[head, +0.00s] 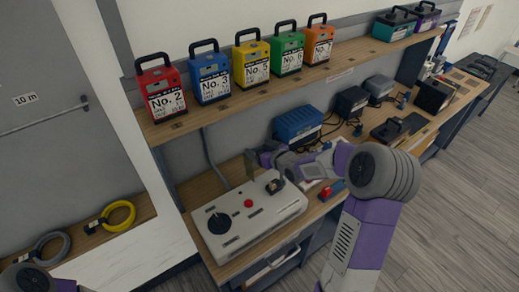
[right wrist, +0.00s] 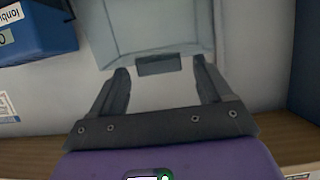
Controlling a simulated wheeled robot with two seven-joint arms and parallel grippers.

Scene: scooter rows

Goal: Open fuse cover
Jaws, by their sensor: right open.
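A pale grey, box-like cover (right wrist: 155,28), which looks like the fuse cover, shows on the wall at the top middle of the right wrist view. A small dark tab (right wrist: 158,64) sits at its lower edge. My right gripper (head: 266,155) is open and empty, above the white panel box in the head view. In the right wrist view its two fingers stand on either side of the tab, apart from each other. I cannot tell whether they touch it. I cannot make out the cover clearly in the head view. My left gripper is not in view.
A white panel box (head: 240,232) with a black knob and red button lies on the bench below. A shelf (head: 215,112) with several numbered battery packs runs above. A blue box (head: 298,125) stands right of the gripper. A yellow cable coil (head: 118,215) lies left.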

